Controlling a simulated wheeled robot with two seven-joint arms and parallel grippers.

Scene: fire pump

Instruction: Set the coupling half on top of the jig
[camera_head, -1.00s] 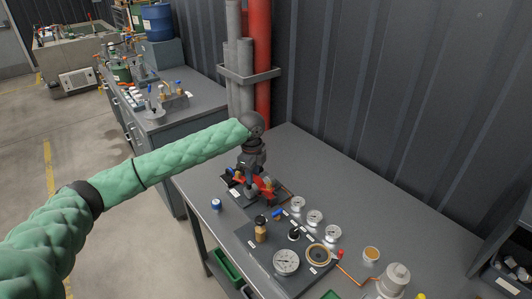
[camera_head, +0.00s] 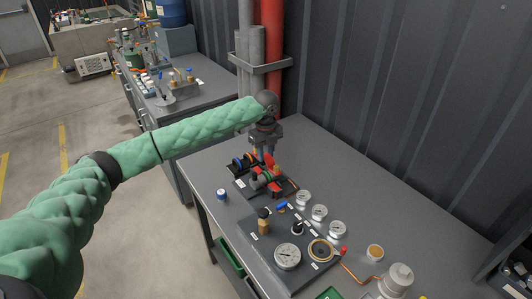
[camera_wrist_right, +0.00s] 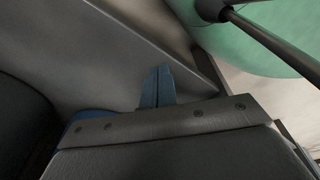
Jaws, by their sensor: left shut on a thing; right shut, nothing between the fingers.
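My left gripper (camera_head: 264,162) reaches down over the black stand (camera_head: 247,191) on the bench, shut on a small part. I take this part to be the coupling half; the fingers and nearby fittings mostly hide its outline. Red, grey, green, blue and orange fittings crowd the stand just under and beside the fingers. I cannot tell which of them is the jig, or whether the held part touches it. My right gripper (camera_wrist_right: 157,86) shows only in the right wrist view, its blue fingers together and empty beside a grey surface.
A dark panel carries a gauge (camera_head: 287,257), a brass fitting (camera_head: 264,222) and a round ring (camera_head: 321,250). Several silver discs (camera_head: 319,213) line its far side.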

